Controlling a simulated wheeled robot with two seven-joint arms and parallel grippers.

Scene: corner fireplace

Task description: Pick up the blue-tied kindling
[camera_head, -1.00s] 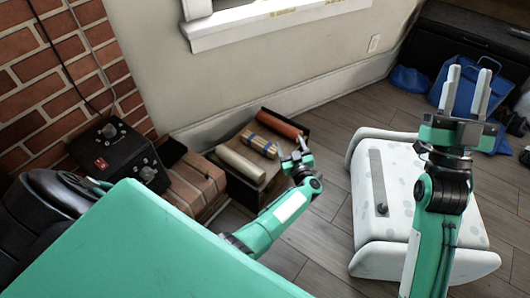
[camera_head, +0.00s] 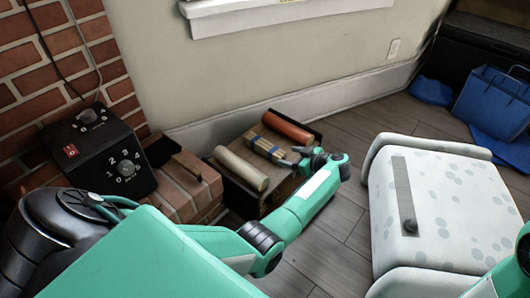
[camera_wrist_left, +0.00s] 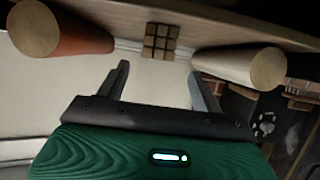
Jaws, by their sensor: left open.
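The blue-tied kindling (camera_head: 262,143) is a bundle of pale sticks with blue bands, lying on a low dark-sided wooden box (camera_head: 232,188) between two rolls. In the left wrist view its square-cut stick ends (camera_wrist_left: 160,41) show just beyond the fingers, roughly centred. My left gripper (camera_head: 291,160) is at the near right end of the bundle, open and empty. Its spread fingers (camera_wrist_left: 160,88) point toward the bundle but do not surround it. Only a teal piece of my right arm shows at the lower right corner; its gripper is out of view.
A cream roll (camera_head: 240,167) lies left of the kindling and a red-brown roll (camera_head: 288,127) lies right. A black control box (camera_head: 97,155) stands at left. A white spotted padded seat (camera_head: 450,200) is at right, with blue bags (camera_head: 492,100) behind. Open wooden floor lies between.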

